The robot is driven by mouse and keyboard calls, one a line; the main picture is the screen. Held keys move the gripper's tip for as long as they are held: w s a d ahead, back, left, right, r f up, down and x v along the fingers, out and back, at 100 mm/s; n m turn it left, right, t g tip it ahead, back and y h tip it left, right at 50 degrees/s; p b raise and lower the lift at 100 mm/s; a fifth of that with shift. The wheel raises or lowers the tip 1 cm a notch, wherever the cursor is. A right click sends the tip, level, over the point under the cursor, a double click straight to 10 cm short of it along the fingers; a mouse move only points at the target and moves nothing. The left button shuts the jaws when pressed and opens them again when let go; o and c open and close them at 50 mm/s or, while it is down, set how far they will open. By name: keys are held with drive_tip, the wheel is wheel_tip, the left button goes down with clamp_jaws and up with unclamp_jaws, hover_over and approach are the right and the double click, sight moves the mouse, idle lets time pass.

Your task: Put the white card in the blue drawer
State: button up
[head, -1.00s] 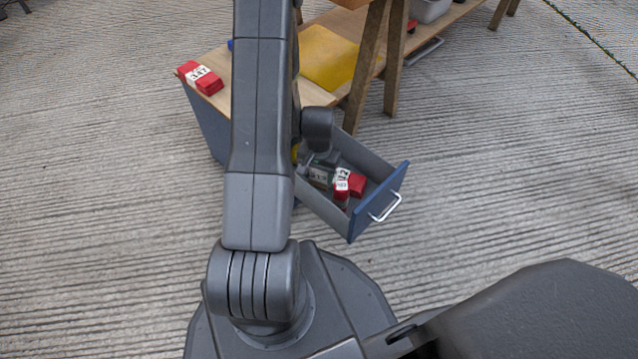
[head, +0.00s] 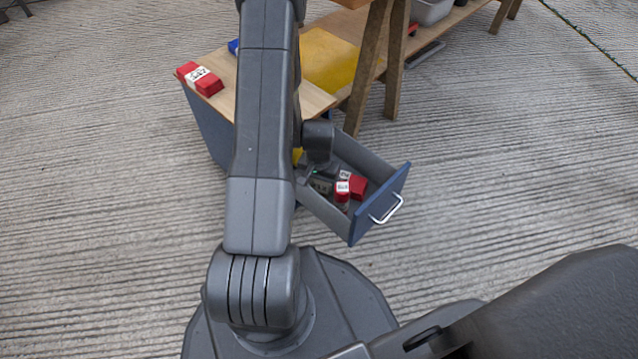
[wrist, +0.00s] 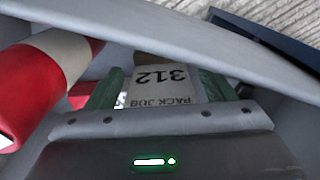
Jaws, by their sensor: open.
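The blue drawer (head: 382,206) stands pulled open, its front with a silver handle towards the right. My gripper (head: 318,172) is down inside the drawer in the head view, partly hidden by my wrist. In the wrist view its green fingers (wrist: 163,84) are apart. A pale card (wrist: 168,76) printed "312" and "PACK JOB" lies between and beyond the fingertips. I cannot tell whether they touch it.
Red items with white labels (head: 357,187) lie in the drawer beside my gripper; one red round item with a white band (wrist: 45,75) is close on the left. Trestle legs (head: 393,75) stand behind.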

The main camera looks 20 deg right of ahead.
wheel_tip(320, 180, up, 12)
drive_tip(key=p, duration=0.5)
drive_tip(key=shift+r, duration=0.2)
idle(1.0)
